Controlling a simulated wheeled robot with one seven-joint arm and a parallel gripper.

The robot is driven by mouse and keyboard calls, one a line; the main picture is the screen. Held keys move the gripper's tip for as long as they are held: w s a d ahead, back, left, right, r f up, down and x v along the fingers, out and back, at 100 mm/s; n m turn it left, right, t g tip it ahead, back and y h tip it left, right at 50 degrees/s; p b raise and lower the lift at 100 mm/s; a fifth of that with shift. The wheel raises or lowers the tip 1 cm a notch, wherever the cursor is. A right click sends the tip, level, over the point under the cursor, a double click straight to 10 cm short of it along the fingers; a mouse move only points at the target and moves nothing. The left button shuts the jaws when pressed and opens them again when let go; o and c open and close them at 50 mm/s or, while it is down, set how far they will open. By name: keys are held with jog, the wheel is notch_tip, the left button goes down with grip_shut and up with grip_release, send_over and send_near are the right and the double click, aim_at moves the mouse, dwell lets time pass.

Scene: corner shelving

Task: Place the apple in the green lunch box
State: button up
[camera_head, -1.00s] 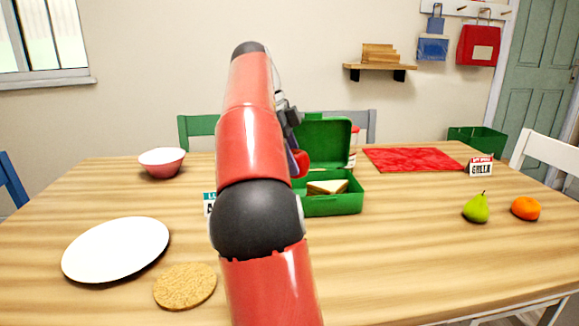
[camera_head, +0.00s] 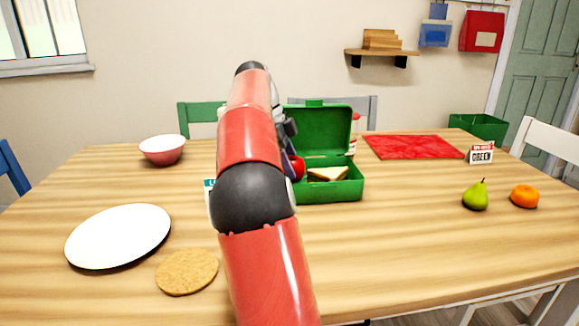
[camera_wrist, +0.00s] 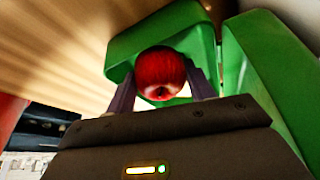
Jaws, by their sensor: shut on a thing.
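The red apple (camera_wrist: 160,74) is between the two fingers of my gripper (camera_wrist: 163,90) in the wrist view, with the fingers pressed on its sides. The apple also shows in the head view (camera_head: 297,167), partly hidden behind my arm. It is at the left part of the green lunch box (camera_head: 345,190), whose lid stands open at the back. A sandwich (camera_head: 327,174) lies in the right part of the box. In the wrist view the green box (camera_wrist: 120,45) is around and behind the apple. I cannot tell whether the apple touches the box floor.
A white plate (camera_head: 118,237), a cork coaster (camera_head: 187,271) and a pink bowl (camera_head: 163,151) are on the left of the wooden table. A pear (camera_head: 476,195), an orange (camera_head: 525,196) and a small sign (camera_head: 480,154) are on the right. A red cloth (camera_head: 412,147) lies behind.

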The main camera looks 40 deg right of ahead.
jog(key=shift+w+f, duration=0.1)
jog(key=shift+f, duration=0.05)
jog(key=shift+f+b, duration=0.3)
jog(key=shift+f, duration=0.35)
jog(key=o, duration=1)
jog(key=shift+r, duration=0.1)
jog(key=p+v, duration=0.1)
jog(key=v, duration=0.1)
jog(key=p+v, duration=0.1)
jog(key=v, duration=0.1)
jog(key=p+v, duration=0.1)
jog(key=v, duration=0.1)
jog(key=shift+d+r, duration=0.25)
jog(key=shift+r, duration=0.1)
jog(key=shift+v, duration=1)
jog(key=shift+a, duration=0.1)
